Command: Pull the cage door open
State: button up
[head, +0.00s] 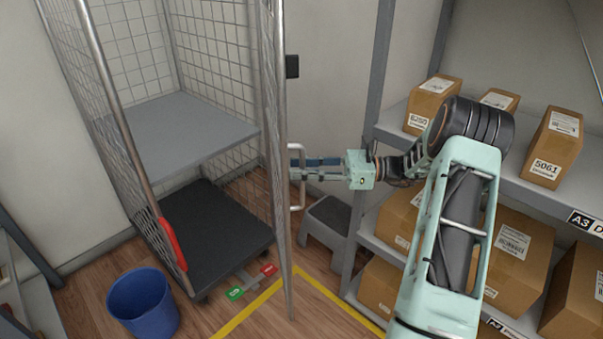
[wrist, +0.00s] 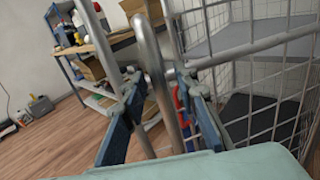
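The roll cage (head: 190,120) stands at the left in the head view, with its front open to view. Its mesh door (head: 279,150) is seen nearly edge-on at the cage's right side, swung out from the front. A pale D-shaped handle (head: 301,205) is on the door's right face. My gripper (head: 296,168) reaches in from the right at the handle. In the wrist view, its two blue fingers (wrist: 160,85) are apart, one on each side of the handle bar (wrist: 153,70). I see gaps beside the bar; contact is unclear.
A blue bin (head: 143,302) stands front left of the cage. A grey step stool (head: 327,222) is behind the handle. A shelf rack (head: 388,128) with several boxes stands close at the right. Yellow tape (head: 245,314) marks the wooden floor.

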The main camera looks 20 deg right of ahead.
notch_tip(320, 180, up, 8)
jog(key=shift+r, duration=0.25)
jog(key=shift+c, duration=0.4)
